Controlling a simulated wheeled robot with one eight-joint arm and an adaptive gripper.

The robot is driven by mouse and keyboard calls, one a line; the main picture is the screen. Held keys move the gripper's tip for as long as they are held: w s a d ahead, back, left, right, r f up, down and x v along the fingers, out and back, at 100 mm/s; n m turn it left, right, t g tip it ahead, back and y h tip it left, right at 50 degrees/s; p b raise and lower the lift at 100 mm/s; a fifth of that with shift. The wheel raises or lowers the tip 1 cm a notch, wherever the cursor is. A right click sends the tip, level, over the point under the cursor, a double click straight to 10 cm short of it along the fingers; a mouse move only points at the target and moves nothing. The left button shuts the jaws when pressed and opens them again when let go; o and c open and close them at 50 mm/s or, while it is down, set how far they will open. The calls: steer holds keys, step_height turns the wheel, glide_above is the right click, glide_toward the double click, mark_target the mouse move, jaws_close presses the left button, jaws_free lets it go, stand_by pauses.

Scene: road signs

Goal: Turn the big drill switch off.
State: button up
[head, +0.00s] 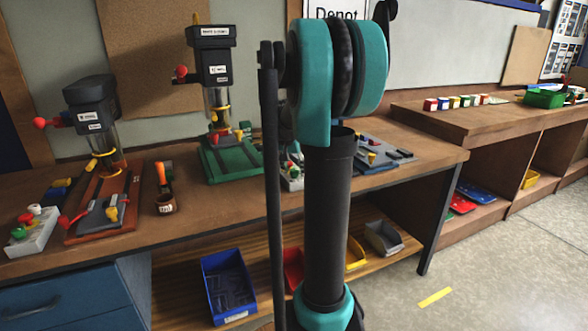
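Two drill presses stand on the wooden workbench. The taller drill press (212,70) has a black head with white labels, a red knob on its left and a green base. The other drill press (95,120) is to its left, on a reddish-brown base. Another pale box (291,172) stands right of the green base, partly hidden behind my arm. The switch positions are too small to tell. My teal and black arm rises through the middle of the view; I cannot make out my gripper.
A blue bin (228,285) and other bins sit on the lower shelf. Another bench (475,115) with coloured blocks is at the right.

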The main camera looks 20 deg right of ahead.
steer(key=v, duration=1.2)
stand_by(0.5)
